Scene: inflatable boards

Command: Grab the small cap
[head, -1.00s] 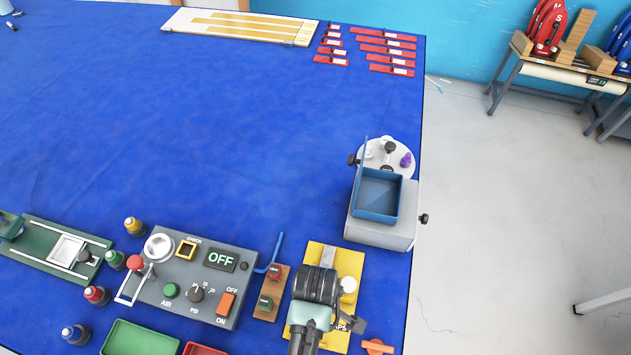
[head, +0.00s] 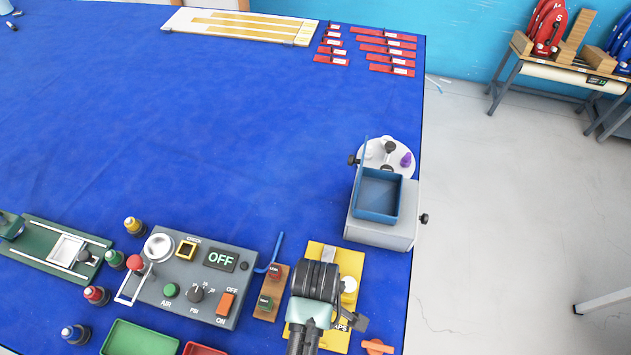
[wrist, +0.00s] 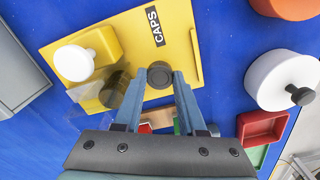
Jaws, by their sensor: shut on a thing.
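The yellow board marked CAPS (wrist: 130,35) lies on the blue table. In the wrist view a small dark round cap (wrist: 160,74) sits between my fingertips, and my gripper (wrist: 159,82) is shut on it. A larger white cap (wrist: 74,63) and another dark cylindrical piece (wrist: 114,90) are to its left on the board. In the head view my gripper (head: 317,280) is over the yellow board (head: 322,250) and hides the small cap. The white cap (head: 349,284) shows just right of it. I cannot tell whether the small cap touches the board.
A grey control panel (head: 195,280) reading OFF and a brown button block (head: 270,295) stand left of the board. A grey machine with a blue tray (head: 378,215) stands behind right. Green (head: 140,338) and red (head: 203,349) bins lie in front. The table's middle is clear.

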